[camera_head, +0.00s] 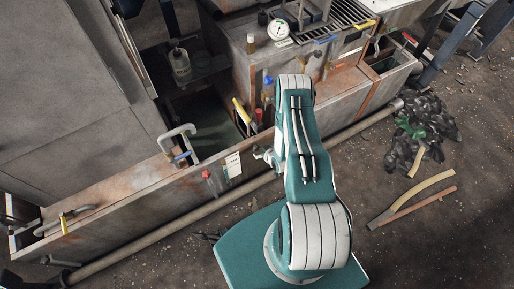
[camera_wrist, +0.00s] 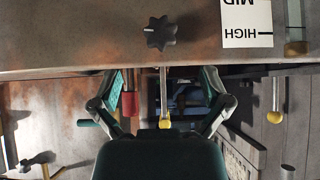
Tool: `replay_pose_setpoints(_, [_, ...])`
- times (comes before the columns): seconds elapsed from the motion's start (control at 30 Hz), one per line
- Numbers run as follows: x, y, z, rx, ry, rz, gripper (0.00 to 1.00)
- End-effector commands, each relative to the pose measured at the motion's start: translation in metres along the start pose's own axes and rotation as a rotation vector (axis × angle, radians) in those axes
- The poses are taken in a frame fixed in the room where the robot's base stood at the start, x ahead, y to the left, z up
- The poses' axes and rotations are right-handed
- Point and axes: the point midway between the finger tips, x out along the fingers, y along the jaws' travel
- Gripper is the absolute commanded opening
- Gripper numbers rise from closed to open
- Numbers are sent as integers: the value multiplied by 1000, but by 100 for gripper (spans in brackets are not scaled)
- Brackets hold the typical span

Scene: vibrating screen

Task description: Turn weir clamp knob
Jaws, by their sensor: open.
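A black star-shaped knob with a pale mark (camera_wrist: 159,33) sits on the rusty metal wall in the wrist view, beside a white scale label (camera_wrist: 247,22) reading HIGH and MID upside down. I take it for the weir clamp knob. My gripper (camera_wrist: 160,76) is open and empty, its two fingers spread below the knob in the picture and apart from it. In the head view my gripper (camera_head: 263,153) is small, just right of the label (camera_head: 233,165) on the trough wall. The knob cannot be made out clearly there.
A red handle (camera_wrist: 129,101) and a yellow-tipped rod (camera_wrist: 164,105) show between the fingers. In the head view a red knob (camera_head: 207,174) is left of the label. A long pipe (camera_head: 190,217) runs along the trough's foot.

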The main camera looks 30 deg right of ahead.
Motion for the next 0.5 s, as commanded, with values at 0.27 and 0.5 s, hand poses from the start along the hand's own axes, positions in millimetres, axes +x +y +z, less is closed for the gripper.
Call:
replay_pose_setpoints(0.27, [43,-1,0,-2,0,0,97])
replay_pose_setpoints(0.5, [70,0,0,-1,1,1,97])
